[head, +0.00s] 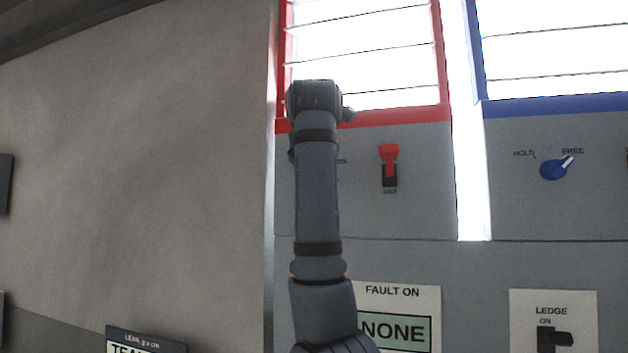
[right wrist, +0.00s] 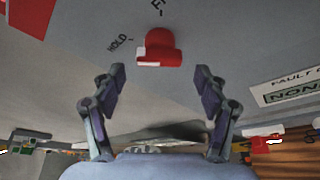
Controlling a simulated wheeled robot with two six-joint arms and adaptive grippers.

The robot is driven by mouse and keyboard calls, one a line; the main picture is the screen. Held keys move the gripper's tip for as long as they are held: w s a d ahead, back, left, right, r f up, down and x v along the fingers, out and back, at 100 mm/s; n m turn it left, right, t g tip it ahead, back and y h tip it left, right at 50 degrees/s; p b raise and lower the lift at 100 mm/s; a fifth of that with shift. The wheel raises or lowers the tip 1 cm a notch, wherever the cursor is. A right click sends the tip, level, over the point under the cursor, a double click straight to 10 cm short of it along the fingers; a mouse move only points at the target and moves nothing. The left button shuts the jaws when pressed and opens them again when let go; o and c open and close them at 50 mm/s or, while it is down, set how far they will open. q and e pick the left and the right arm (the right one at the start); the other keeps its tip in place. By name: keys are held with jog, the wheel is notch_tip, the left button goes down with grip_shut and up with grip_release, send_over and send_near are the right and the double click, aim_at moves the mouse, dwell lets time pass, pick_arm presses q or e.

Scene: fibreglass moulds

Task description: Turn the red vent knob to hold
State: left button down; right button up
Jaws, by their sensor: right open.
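The red vent knob (right wrist: 160,47) sits on a grey panel in the right wrist view, with a HOLD label (right wrist: 118,43) to its left and a label starting with F above it. A white mark shows on the knob's lower left; I cannot tell clearly which label it points to. My right gripper (right wrist: 160,76) is open, its two fingers spread either side below the knob, apart from it and empty. In the head view my right arm covers the knob, and its fingers are hidden. My left gripper is not in view.
A red lever switch (head: 389,165) sits right of my arm, under a red-framed louvre window (head: 400,115). A blue knob (head: 553,169) points to FREE on the neighbouring panel. A bare wall (head: 140,160) fills the left.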

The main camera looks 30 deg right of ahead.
jog(key=v, duration=0.7)
jog(key=shift+s+a, duration=0.25)
